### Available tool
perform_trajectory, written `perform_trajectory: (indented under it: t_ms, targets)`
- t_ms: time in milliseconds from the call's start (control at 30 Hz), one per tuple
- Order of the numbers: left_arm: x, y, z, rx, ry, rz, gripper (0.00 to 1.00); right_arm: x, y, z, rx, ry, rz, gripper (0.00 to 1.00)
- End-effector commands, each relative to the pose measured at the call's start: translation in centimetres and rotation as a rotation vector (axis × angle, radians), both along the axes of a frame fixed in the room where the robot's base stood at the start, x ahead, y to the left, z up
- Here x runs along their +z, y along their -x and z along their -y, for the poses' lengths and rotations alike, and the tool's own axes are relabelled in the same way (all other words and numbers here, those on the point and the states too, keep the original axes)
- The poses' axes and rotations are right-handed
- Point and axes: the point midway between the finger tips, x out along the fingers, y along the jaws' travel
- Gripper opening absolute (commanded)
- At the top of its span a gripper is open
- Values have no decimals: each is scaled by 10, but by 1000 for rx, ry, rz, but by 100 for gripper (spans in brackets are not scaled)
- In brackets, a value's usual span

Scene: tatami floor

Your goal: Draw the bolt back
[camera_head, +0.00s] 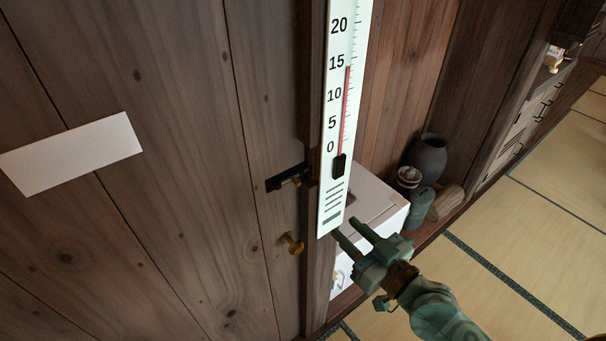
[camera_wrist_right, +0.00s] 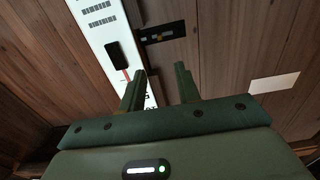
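The bolt (camera_head: 285,178) is a dark bar with a small brass knob, set across the edge of the wooden door (camera_head: 180,120) beside the door post. My right gripper (camera_head: 344,228) is open and empty, below and to the right of the bolt, near the lower end of the thermometer. In the right wrist view its two fingers (camera_wrist_right: 159,72) stand apart with nothing between them. My left gripper is not in view.
A tall white thermometer (camera_head: 337,110) hangs on the post right beside the bolt. A brass door knob (camera_head: 291,243) sits below the bolt. A white cabinet (camera_head: 375,205), a dark jar (camera_head: 428,158) and smaller pots stand behind my right gripper. Tatami floor (camera_head: 530,220) is clear at right.

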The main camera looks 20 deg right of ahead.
Motion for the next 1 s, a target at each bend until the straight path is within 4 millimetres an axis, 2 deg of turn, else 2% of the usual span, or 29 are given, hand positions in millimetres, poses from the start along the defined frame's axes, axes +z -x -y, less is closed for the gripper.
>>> perform_trajectory:
  t_ms: [167, 600, 800, 1000]
  targets:
    - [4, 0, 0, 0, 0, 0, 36, 5, -23, -9, 1, -7, 9, 33]
    - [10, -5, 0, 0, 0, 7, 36, 4, -123, -45, 2, -5, 8, 33]
    - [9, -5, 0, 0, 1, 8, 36, 3, -146, -54, 2, -4, 5, 33]
    - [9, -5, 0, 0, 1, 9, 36, 2, -151, -56, 2, -2, 5, 33]
